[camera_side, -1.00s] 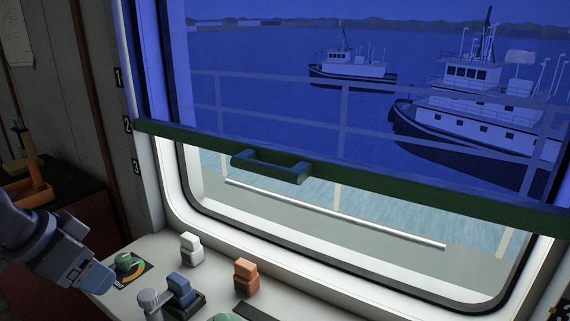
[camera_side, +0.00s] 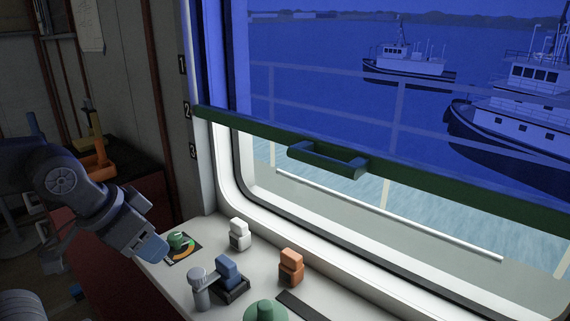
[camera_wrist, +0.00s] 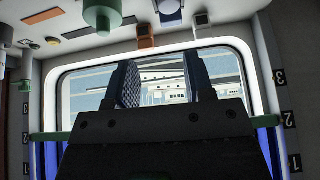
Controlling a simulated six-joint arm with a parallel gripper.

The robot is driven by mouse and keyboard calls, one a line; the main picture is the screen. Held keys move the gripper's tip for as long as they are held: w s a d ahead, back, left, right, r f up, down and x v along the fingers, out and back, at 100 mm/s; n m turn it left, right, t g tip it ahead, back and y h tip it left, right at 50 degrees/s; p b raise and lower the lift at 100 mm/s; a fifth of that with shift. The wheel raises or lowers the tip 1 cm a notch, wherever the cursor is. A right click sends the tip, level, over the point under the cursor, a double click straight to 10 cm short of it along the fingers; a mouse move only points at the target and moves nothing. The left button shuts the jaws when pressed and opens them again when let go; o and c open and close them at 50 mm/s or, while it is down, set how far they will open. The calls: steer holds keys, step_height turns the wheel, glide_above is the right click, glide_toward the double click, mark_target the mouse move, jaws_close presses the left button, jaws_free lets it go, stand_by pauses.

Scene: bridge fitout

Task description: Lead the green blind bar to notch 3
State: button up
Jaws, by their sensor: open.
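The green blind bar (camera_side: 430,172) spans the window at the lower edge of the blue blind, its left end level with the mark 2 (camera_side: 187,110). Its green handle (camera_side: 328,160) sticks out toward the room. The mark 3 (camera_side: 193,151) is below on the left frame. My gripper (camera_side: 152,247) is low at the left, beside the console and well apart from the bar. In the wrist view, which is upside down, my gripper (camera_wrist: 160,78) has its fingers apart with nothing between them. Bar ends show either side; its middle and handle are hidden behind my gripper.
The console (camera_side: 190,285) below the window carries a green knob (camera_side: 177,241), a white switch (camera_side: 239,234), a blue lever (camera_side: 228,272), an orange switch (camera_side: 291,267) and a green dome (camera_side: 265,311). A white rail (camera_side: 400,220) runs outside the window. The space before the handle looks clear.

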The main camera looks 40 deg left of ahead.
steer(key=w+a+r+m+t+y, duration=0.1)
steer(key=w+a+r+m+t, duration=0.2)
steer(key=w, duration=0.4)
steer(key=m+t+h, duration=0.5)
steer(key=m+h, duration=1)
steer(key=m, duration=1.1)
glide_toward(312, 164)
steer(key=x, duration=1.1)
steer(key=shift+r, duration=0.1)
steer(key=shift+s, duration=0.1)
steer(key=shift+c, duration=0.2)
jaws_close()
steer(key=shift+n, duration=0.3)
